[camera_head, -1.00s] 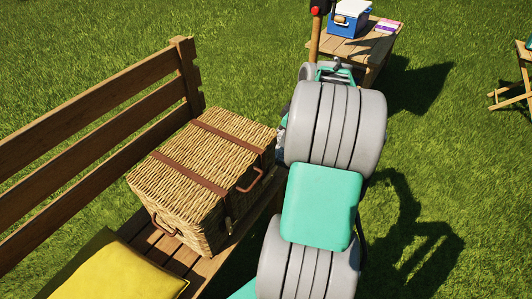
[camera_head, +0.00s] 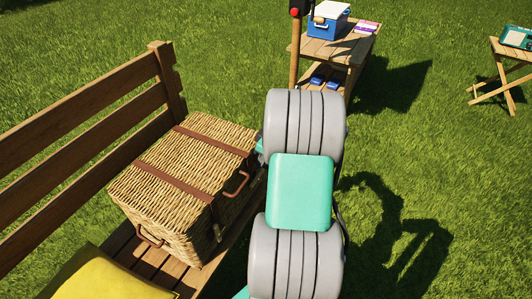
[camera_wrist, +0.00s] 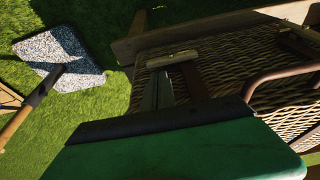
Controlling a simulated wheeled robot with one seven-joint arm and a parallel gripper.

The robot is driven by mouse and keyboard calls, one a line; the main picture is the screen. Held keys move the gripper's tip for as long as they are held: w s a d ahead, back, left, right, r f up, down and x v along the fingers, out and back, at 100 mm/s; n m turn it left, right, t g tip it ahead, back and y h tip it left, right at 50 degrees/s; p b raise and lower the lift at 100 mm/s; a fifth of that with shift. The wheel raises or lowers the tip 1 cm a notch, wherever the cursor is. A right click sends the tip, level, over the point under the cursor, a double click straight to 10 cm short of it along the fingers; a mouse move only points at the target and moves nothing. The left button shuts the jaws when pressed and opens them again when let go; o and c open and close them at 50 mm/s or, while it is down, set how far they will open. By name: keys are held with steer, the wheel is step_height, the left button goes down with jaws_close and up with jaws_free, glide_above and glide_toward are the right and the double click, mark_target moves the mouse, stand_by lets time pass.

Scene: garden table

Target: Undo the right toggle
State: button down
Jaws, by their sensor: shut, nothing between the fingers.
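The wicker basket (camera_head: 190,165) sits closed on the bench, with two brown leather straps over its lid. In the head view, the front end of the right strap (camera_head: 212,142) and the right toggle are hidden behind my arm. The left strap's front fastening (camera_head: 217,230) shows on the basket's front. In the wrist view, my gripper (camera_wrist: 164,88) is shut and empty, close to the wicker front and a dark strap (camera_wrist: 190,82). A small pale bar (camera_wrist: 172,59) lies across just above the fingertips; it may be the right toggle. I cannot tell whether they touch.
The basket's brown carry handle (camera_wrist: 275,82) is close on the right of my gripper. A yellow cushion (camera_head: 95,275) lies on the wooden bench (camera_head: 120,255). A speckled slab (camera_wrist: 62,58) with a pole stands on the grass. A table with a blue cooler (camera_head: 328,22) is beyond.

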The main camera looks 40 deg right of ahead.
mark_target(260, 172)
steer(key=shift+f, duration=1.55)
